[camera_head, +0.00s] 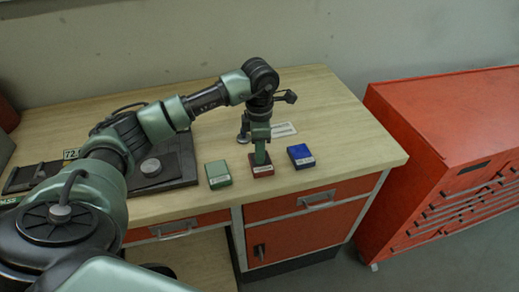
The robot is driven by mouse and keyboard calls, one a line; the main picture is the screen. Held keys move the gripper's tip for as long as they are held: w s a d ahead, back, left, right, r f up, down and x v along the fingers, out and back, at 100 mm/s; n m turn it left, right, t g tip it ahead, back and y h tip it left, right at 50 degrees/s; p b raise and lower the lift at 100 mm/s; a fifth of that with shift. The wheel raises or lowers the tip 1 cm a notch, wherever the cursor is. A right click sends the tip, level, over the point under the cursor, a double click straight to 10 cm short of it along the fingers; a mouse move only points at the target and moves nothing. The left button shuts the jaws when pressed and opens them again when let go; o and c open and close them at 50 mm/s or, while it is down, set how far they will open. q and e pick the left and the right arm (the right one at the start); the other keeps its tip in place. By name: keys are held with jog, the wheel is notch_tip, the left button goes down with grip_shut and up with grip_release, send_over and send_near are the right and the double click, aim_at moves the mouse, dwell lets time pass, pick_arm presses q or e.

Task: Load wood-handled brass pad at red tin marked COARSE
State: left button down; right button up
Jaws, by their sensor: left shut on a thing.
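The red tin (263,171) stands near the front edge of the wooden bench, between a green tin and a blue tin. It has a pale label on its front, too small to read. My left gripper (261,157) points straight down over the red tin, with its fingertips at or just above the tin's top. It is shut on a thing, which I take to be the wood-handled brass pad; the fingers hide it. I cannot tell whether the pad touches the tin's contents. My right gripper is not in view.
The green tin (218,174) is left of the red one, and the blue tin (301,156) is right. A dark fixture (176,160) with a round metal part lies on the left. A white card (283,129) lies behind. A red tool cabinet (440,150) stands right of the bench.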

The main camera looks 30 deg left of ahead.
pick_arm(q)
jog(key=shift+r+p, duration=2)
jog(key=shift+r, duration=1.5)
